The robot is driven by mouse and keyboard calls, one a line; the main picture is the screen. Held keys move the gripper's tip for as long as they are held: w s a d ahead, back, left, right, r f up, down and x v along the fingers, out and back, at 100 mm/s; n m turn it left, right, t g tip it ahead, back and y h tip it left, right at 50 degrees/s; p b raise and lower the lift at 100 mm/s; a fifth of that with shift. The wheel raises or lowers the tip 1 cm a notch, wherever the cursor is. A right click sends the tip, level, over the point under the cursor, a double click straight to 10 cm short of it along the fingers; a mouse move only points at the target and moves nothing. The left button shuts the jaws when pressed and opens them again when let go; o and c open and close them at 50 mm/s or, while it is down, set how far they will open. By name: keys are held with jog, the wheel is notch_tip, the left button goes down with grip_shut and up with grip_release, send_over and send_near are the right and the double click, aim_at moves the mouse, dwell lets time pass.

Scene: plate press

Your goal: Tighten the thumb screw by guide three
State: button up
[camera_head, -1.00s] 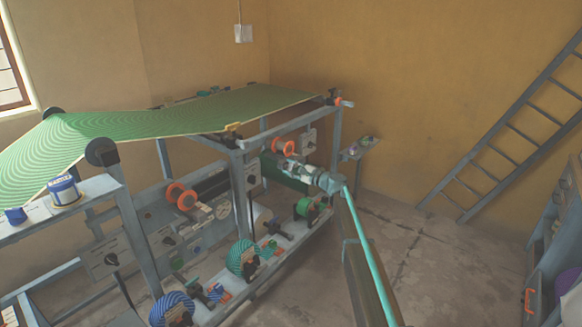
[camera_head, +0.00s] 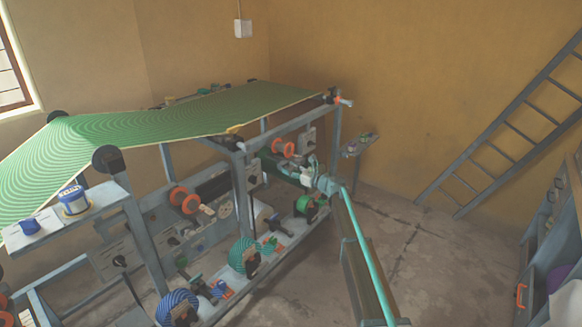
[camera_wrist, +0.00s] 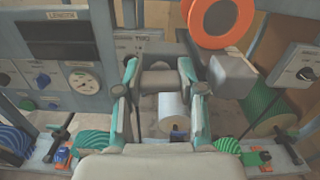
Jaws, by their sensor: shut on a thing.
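My gripper (camera_head: 308,172) reaches over the far right end of the press, near an orange wheel (camera_head: 283,147). In the wrist view my gripper (camera_wrist: 159,72) has its teal fingers on either side of a grey-brown cylinder (camera_wrist: 160,80), and is shut on it. A white roll (camera_wrist: 173,112) lies below and beyond it. On the lower rail stand striped guide wheels, one blue (camera_wrist: 14,142) and one green (camera_wrist: 95,143), with black handles (camera_wrist: 60,133) and small blue and orange clamps (camera_wrist: 62,156). I cannot tell which small part is the thumb screw by guide three.
A large orange ring (camera_wrist: 222,22) and a grey block (camera_wrist: 232,72) are close on the right of my gripper. A panel with a dial (camera_wrist: 84,79) is on the left. The green web (camera_head: 180,125) stretches over the press. The floor (camera_head: 440,270) to the right is clear.

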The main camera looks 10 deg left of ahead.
jog(key=shift+m+p, duration=0.35)
jog(key=shift+m, duration=0.35)
jog(key=o, duration=1.2)
jog(key=shift+c, duration=0.2)
